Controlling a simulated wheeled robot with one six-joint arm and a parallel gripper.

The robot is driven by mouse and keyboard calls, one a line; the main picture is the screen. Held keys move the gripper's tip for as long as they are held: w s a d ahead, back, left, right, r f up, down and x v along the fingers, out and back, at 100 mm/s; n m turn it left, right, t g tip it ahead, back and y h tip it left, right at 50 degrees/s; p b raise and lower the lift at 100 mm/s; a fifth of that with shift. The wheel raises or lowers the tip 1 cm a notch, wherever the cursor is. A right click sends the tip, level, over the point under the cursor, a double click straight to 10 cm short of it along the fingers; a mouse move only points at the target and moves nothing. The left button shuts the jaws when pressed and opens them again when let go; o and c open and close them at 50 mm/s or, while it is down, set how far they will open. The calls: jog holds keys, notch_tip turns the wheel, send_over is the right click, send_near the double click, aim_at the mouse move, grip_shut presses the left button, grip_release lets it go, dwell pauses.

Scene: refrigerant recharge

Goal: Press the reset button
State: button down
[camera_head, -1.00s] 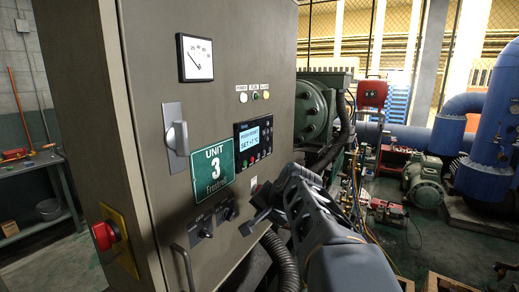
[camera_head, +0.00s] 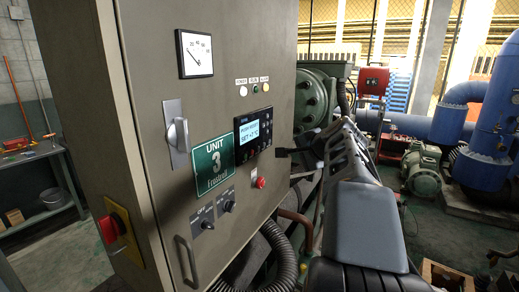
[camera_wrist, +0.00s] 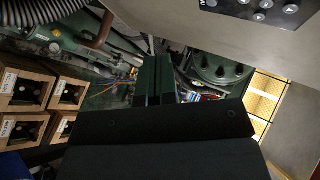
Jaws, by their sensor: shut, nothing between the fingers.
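A small red button (camera_head: 260,183) sits on the front of the grey cabinet, below the controller; its label is too small to read. The controller (camera_head: 253,136) has a lit display, with "SET" legible, and several dark keys. Its lower keys also show at the top right of the wrist view (camera_wrist: 265,8). My gripper (camera_head: 281,152) is shut and empty, just right of the controller and above and right of the red button. It seems apart from the panel. In the wrist view its closed fingers (camera_wrist: 157,80) point past the cabinet; the red button is not seen there.
Two black rotary switches (camera_head: 217,216), a lever handle (camera_head: 178,136) and a door handle (camera_head: 186,260) stick out from the cabinet. A red mushroom button (camera_head: 112,228) is on its left side. Hoses (camera_head: 283,255) and machinery lie right of it. Wooden crates (camera_wrist: 24,88) show in the wrist view.

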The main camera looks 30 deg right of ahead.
jog(key=w+a+p, duration=0.3)
jog(key=w+a, duration=0.1)
jog(key=w, duration=0.3)
jog(key=shift+w, duration=0.35)
jog(key=shift+w+a, duration=0.15)
dwell(2.0)
jog(key=shift+w+a+p, duration=0.15)
jog(key=shift+w+p, duration=0.1)
jog(key=shift+p, duration=0.05)
jog(key=shift+w+a, duration=0.15)
jog(key=shift+w, duration=0.1)
dwell(0.7)
dwell(0.4)
jog(key=shift+s+d+b, duration=0.3)
jog(key=shift+s+d, duration=0.05)
jog(key=shift+s, duration=0.3)
jog(key=shift+s+d+b, duration=0.4)
jog(key=shift+s, duration=0.35)
jog(key=shift+s+d+b, duration=0.4)
jog(key=shift+s, duration=0.35)
jog(key=shift+s+d+b, duration=0.4)
jog(key=shift+s, duration=0.35)
